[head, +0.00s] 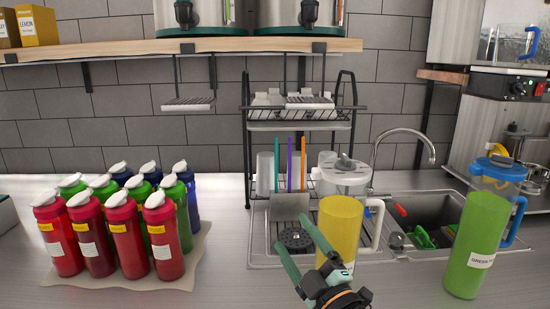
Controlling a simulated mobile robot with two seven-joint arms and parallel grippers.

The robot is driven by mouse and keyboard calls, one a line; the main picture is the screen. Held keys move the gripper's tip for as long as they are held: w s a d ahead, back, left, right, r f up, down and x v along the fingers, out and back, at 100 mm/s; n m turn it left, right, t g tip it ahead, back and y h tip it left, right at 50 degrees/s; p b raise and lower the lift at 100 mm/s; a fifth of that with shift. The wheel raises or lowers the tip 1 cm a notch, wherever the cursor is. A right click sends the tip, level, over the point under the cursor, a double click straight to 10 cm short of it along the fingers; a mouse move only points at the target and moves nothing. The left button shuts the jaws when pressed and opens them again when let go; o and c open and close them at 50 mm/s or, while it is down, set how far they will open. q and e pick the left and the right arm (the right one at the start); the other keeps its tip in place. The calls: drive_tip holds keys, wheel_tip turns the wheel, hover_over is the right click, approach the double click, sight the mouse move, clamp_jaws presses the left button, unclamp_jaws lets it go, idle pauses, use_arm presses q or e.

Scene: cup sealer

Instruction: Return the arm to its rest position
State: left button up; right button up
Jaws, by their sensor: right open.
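My right gripper (290,231) comes in from the bottom centre with its two teal fingers spread apart and nothing between them. A pitcher of yellow liquid (340,230) with a clear lid and white handle stands upright just right of the fingers. The right finger overlaps its left edge in the picture; whether they touch I cannot tell. My left gripper is not in view.
Several red, green and blue bottles (124,240) stand on a mat at left. A green-filled pitcher (475,240) stands at right. Behind are a wire rack (300,112), the sink (425,212) and a wooden shelf (120,51). The counter (245,285) left of my gripper is clear.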

drive_tip(key=s+d+f+m+g+h, duration=0.3)
drive_tip(key=s+d+f+m+h, duration=0.15)
drive_tip(key=f, duration=0.55)
drive_tip(key=s+d+f+m+g+h, duration=0.3)
drive_tip(key=s+d+f+m, duration=0.25)
drive_tip(key=f, duration=0.35)
drive_tip(key=s+d+f+m+g+h, duration=0.15)
drive_tip(key=s+d+f+g, duration=0.3)
drive_tip(key=s, duration=0.65)
drive_tip(key=s+d+f+m+g, duration=0.3)
drive_tip(key=s+f+g, duration=0.25)
drive_tip(key=s, duration=0.45)
drive_tip(key=w+a+f+t+y, duration=0.1)
drive_tip(key=w+a+f+t, duration=0.1)
drive_tip(key=f, duration=0.4)
drive_tip(key=w+a+f+t+y, duration=0.1)
drive_tip(key=w+a+f+t, duration=0.1)
drive_tip(key=f+t, duration=0.2)
drive_tip(key=shift+w+a+f+t, duration=0.25)
drive_tip(key=shift+a+f+t, duration=0.1)
drive_tip(key=shift+f, duration=0.5)
